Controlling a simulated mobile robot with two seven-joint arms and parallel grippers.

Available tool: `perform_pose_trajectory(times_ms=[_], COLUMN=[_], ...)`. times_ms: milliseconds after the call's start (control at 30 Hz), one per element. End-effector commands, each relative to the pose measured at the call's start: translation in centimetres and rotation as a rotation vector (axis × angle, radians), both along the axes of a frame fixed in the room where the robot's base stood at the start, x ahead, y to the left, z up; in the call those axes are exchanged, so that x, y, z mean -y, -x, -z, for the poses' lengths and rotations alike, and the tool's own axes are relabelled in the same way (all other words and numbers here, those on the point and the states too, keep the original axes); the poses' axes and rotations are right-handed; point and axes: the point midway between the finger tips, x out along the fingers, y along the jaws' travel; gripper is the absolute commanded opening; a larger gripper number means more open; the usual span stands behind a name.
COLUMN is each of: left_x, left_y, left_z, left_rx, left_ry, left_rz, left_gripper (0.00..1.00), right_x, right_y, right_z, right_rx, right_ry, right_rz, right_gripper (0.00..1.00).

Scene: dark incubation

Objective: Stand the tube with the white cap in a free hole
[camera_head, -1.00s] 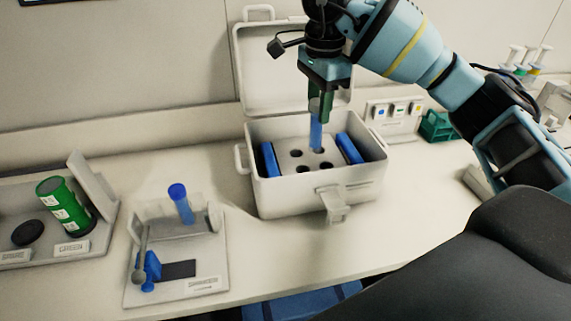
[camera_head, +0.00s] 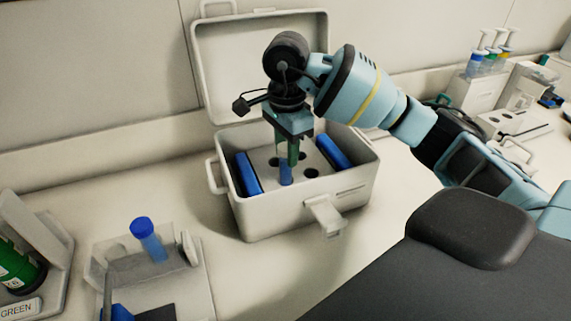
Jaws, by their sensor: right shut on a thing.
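My right gripper (camera_head: 287,151) points down inside the open white box, its green fingers shut on a tube (camera_head: 286,174). Only the tube's blue lower part shows. Its cap is hidden between the fingers, so I cannot see the cap's colour. The tube is upright at the near left part of the holed insert (camera_head: 297,176). I cannot tell whether its tip is in a hole or just above it. Dark empty holes show beside it, one at the right (camera_head: 311,173) and one behind at the left (camera_head: 274,161). My left gripper is not in view.
The box (camera_head: 290,217) has its lid (camera_head: 235,60) raised behind and blue packs (camera_head: 248,174) along its sides. A green container (camera_head: 18,268) is at far left.

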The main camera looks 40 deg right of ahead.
Motion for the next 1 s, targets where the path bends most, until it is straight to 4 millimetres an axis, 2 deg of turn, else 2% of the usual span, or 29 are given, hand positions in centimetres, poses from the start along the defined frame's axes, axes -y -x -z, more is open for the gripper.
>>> perform_pose_trajectory(times_ms=[167,500,900,933,1000], left_x=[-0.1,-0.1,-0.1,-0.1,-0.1], left_y=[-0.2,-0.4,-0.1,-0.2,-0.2], left_z=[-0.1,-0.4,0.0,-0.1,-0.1], left_rx=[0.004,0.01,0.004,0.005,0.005], left_ry=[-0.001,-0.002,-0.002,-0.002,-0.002], left_rz=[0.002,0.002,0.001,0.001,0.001], left_gripper=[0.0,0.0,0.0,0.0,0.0], right_x=[0.0,0.0,0.0,0.0,0.0], right_y=[0.0,0.0,0.0,0.0,0.0], right_z=[0.2,3.7,4.2,4.2,4.1], right_rx=[0.001,0.001,0.0,0.001,0.001], right_ry=[0.0,0.001,0.001,0.001,0.001], right_rz=[0.0,-0.001,-0.001,-0.001,-0.001], right_gripper=[0.0,0.0,0.0,0.34,0.44])
